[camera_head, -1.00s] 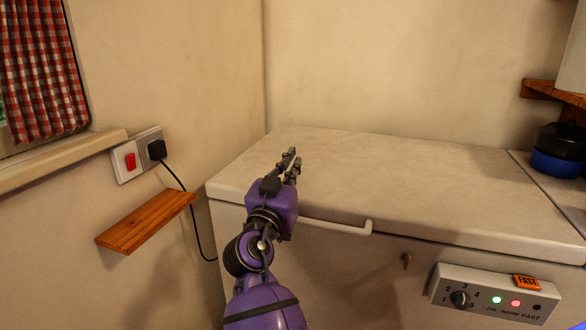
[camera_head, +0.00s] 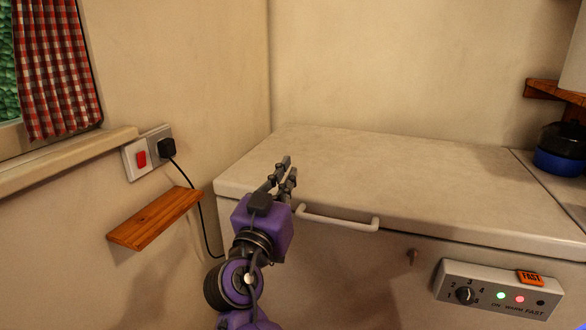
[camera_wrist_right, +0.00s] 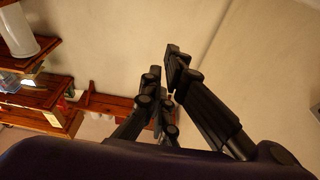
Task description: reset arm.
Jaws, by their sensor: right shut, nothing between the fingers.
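My right gripper (camera_head: 284,172) is purple with dark fingers. It is in front of the chest freezer (camera_head: 400,180), near the left end of its handle, with its fingertips overlapping the pale lid in the head view. Its fingers are shut with nothing between them. In the right wrist view, the dark fingers (camera_wrist_right: 165,75) rise across the picture against the wall. My left gripper is in no view.
The freezer handle (camera_head: 340,218) and control panel (camera_head: 498,290) are on the front face. A small wooden shelf (camera_head: 155,218) and a switched socket (camera_head: 148,153) with a black plug are on the left wall. A blue and black pot (camera_head: 562,150) stands at right. The lid is clear.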

